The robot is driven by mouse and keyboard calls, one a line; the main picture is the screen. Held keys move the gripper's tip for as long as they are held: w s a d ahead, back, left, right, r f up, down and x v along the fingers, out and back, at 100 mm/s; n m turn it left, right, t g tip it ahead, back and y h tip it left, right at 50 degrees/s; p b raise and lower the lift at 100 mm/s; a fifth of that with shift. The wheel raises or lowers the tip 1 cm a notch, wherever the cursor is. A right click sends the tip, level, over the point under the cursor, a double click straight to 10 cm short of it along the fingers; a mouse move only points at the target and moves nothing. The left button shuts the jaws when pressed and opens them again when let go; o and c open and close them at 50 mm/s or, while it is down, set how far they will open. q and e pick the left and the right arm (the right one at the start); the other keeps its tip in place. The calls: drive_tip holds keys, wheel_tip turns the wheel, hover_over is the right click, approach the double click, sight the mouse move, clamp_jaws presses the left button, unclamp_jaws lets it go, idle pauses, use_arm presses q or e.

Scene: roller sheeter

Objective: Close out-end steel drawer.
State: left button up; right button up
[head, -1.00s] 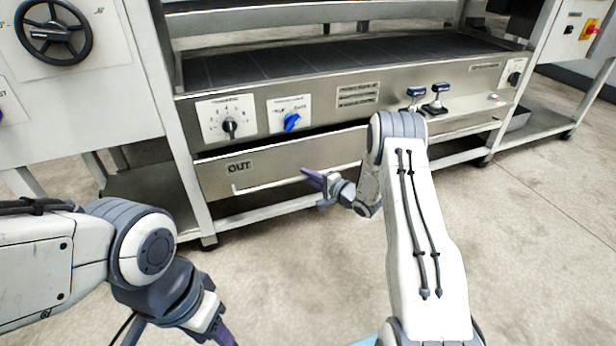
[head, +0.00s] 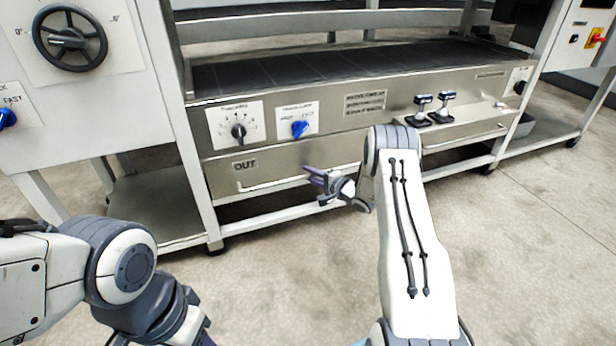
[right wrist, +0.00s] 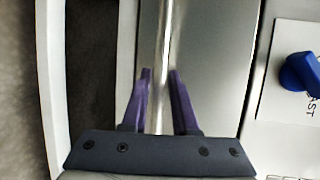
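The out-end steel drawer (head: 222,178), marked OUT, is at the lower left of the machine in the head view. Its front sits flush under the control panel, with no dark gap above it. A long bar handle (head: 275,184) runs along its front. My right gripper (head: 314,182) is at the handle's right part. In the right wrist view its purple fingers (right wrist: 160,85) stand apart on either side of the handle bar (right wrist: 165,35), with the drawer's steel front behind. My left gripper (head: 207,340) is mostly cut off at the bottom edge, and its fingers are hidden.
The control panel above the drawer carries a black knob (head: 238,132) and a blue knob (head: 299,129). A machine leg (head: 196,180) is left of the drawer. The floor in front is clear.

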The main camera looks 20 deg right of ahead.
drive_tip(key=shift+o, duration=0.6)
drive_tip(key=shift+s+r, duration=0.1)
drive_tip(key=shift+s, duration=0.05)
drive_tip(key=p+v, duration=0.5)
drive_tip(key=v, duration=0.5)
drive_tip(key=shift+p, duration=0.35)
drive_tip(key=shift+d, duration=0.1)
